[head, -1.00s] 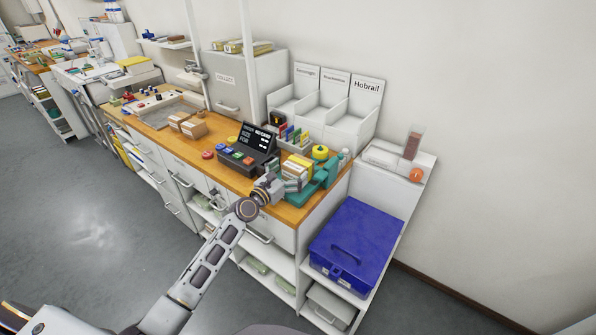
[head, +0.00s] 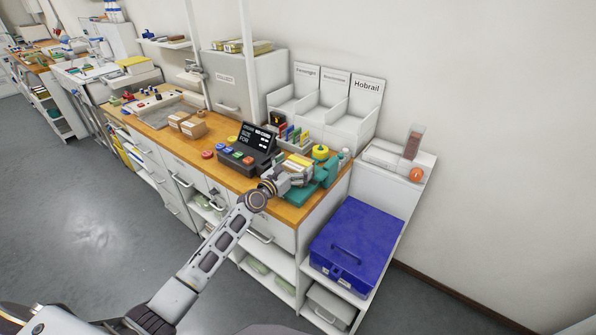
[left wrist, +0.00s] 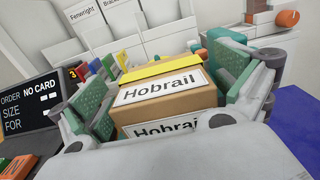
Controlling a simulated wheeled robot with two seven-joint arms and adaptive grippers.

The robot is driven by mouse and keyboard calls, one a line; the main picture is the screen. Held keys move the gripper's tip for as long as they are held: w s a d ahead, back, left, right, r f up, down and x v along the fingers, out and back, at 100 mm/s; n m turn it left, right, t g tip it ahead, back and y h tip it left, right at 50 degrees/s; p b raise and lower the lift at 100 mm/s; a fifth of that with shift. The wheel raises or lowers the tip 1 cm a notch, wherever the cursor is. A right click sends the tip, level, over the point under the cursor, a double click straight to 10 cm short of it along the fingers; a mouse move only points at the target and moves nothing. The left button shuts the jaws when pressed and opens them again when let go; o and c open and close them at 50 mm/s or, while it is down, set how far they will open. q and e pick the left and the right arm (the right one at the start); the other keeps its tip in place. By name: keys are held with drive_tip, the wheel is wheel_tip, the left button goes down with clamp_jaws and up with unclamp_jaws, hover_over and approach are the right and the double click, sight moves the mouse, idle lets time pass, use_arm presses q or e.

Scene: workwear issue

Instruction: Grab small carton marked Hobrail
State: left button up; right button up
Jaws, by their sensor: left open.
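The small carton marked Hobrail (left wrist: 165,95) is a brown box with white labels on its top and front and a yellow strip along its far top edge. In the left wrist view it stands between the two green-padded fingers of my left gripper (left wrist: 165,85). The gripper is open, and I cannot tell whether either pad touches the carton. In the head view my left gripper (head: 292,177) is at the right end of the wooden counter, and the carton (head: 298,165) is partly hidden by it. My right gripper is not in view.
A black order display (head: 257,138) reading NO CARD stands left of the gripper. Behind are white bins, one labelled Hobrail (head: 350,118). A teal device (head: 327,172) is close to the gripper's right. A blue case (head: 356,245) lies on a lower shelf at the right.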

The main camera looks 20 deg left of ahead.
use_arm(q)
drive_tip(key=shift+w+d, duration=0.2)
drive_tip(key=shift+w, duration=0.45)
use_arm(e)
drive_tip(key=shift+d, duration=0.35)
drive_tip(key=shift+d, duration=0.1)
use_arm(q)
drive_tip(key=c, duration=1.2)
drive_tip(key=shift+c, duration=0.2)
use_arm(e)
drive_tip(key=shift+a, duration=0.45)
use_arm(q)
drive_tip(key=shift+r, duration=0.15)
